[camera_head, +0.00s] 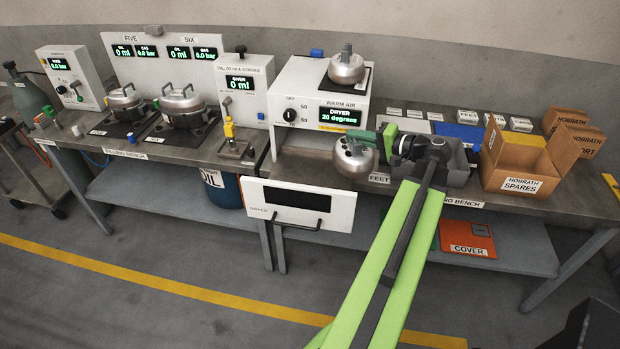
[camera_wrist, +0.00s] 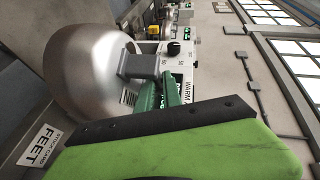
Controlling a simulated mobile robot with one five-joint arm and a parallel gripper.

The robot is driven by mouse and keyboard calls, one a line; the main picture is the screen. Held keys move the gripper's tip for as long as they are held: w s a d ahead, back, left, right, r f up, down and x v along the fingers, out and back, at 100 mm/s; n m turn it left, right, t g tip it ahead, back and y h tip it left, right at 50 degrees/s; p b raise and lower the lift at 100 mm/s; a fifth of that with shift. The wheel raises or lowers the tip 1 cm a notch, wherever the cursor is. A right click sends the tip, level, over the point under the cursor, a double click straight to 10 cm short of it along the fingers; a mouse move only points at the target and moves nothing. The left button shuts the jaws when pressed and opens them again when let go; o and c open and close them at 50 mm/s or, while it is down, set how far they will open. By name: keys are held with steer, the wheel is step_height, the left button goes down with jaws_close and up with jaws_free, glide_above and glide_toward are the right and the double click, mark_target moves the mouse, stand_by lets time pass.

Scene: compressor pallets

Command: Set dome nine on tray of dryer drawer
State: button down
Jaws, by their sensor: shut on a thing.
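My gripper (camera_head: 379,143) is shut on a silver metal dome (camera_head: 352,164), gripping a grey part at its side. The dome hangs over the bench just in front of the dryer's right side. The white dryer (camera_head: 290,98) reads 20 degrees. Its drawer front (camera_head: 262,208), with a dark window and a handle, stands out past the bench edge. The tray behind it is mostly hidden by that front.
Another dome (camera_head: 346,68) sits on top of the dryer. Two silver pots (camera_head: 184,105) stand at the left stations.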

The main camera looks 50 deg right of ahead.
mark_target(353, 162)
steer(key=w+a+f+b, duration=0.3)
steer(key=w+f+b, duration=0.8)
steer(key=shift+a+f, duration=0.15)
steer(key=shift+f, duration=0.05)
steer(key=c, duration=1.9)
jaws_free()
steer(key=o, duration=0.4)
steer(key=p+v, duration=0.2)
steer(key=v, duration=1)
steer(key=shift+r, duration=0.15)
